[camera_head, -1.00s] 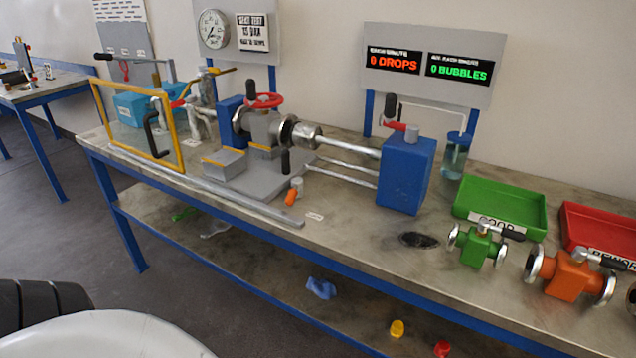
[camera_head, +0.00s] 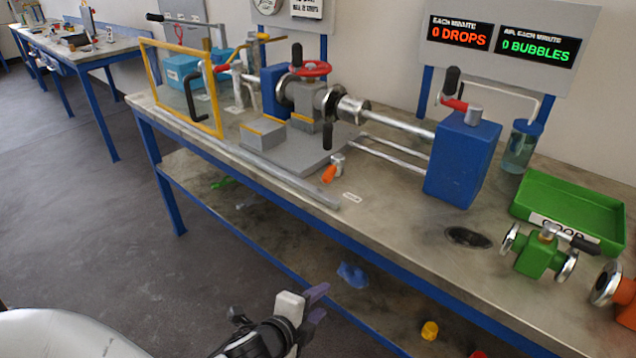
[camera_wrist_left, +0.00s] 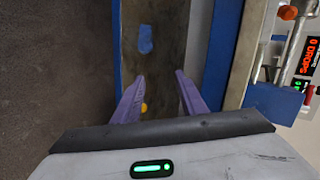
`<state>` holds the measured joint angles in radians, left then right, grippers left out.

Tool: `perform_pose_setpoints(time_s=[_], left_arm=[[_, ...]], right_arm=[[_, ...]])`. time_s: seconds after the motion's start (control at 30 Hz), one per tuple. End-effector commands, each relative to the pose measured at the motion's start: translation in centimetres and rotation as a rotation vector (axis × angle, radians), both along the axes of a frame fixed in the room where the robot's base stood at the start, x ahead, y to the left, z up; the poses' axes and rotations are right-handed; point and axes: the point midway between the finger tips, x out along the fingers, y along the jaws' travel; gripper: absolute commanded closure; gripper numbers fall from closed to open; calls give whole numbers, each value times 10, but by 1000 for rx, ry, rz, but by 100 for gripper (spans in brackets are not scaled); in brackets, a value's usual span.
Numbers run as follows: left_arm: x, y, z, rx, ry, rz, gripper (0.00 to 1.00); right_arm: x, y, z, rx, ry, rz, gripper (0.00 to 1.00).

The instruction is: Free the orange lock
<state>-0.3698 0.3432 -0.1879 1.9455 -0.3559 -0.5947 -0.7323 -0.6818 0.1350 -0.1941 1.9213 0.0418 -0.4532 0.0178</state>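The orange lock (camera_head: 329,174) is a small orange handle beside a short grey post, on the bench top at the front right corner of the grey base plate. My left gripper (camera_head: 318,304) is in front of the bench, low in the head view and well apart from the lock. In the left wrist view its purple fingers (camera_wrist_left: 158,76) are spread with nothing between them, over the lower shelf. An orange-red knob (camera_wrist_left: 288,12) shows at the top right there; I cannot tell if it is the lock. My right gripper is not in view.
A vessel with a red handwheel (camera_head: 311,68) stands behind the lock, with a yellow frame (camera_head: 217,90) to its left. A blue block (camera_head: 462,160), a green tray (camera_head: 570,207) and a green valve (camera_head: 538,255) are to the right. A metal rail (camera_head: 270,166) runs along the front.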

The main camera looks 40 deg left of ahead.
Motion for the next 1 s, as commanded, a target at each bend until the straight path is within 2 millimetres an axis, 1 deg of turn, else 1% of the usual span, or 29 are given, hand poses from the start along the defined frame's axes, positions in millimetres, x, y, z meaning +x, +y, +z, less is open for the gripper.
perform_pose_setpoints(time_s=[0.03, 0.07, 0.1, 0.17, 0.2, 0.23, 0.3, 0.37, 0.4, 0.5, 0.63, 0.9, 1.0], left_arm=[[31, 24, 18, 241, -65, -65, 62], [45, 37, 34, 381, -90, -94, 62], [60, 52, 55, 559, -118, -122, 62], [78, 71, 87, 796, -146, -144, 62], [87, 82, 106, 933, -157, -152, 62], [92, 88, 119, 1025, -163, -158, 62], [103, 97, 141, 1200, -172, -180, 62], [110, 100, 154, 1311, -180, -201, 62], [114, 101, 159, 1363, -183, -214, 62], [121, 103, 166, 1438, -188, -231, 62], [136, 107, 168, 1452, -189, -233, 62], [184, 121, 167, 1446, -188, -232, 62], [199, 124, 167, 1444, -188, -233, 62]], right_arm=[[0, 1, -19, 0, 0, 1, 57], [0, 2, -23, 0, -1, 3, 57], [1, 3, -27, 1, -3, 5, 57], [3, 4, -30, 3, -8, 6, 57], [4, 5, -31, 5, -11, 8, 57], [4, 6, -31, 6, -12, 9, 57], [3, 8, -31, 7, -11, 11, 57], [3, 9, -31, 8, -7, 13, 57], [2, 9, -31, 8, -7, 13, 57], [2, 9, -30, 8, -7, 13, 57], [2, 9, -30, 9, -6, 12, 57], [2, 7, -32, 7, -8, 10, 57], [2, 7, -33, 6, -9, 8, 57]])
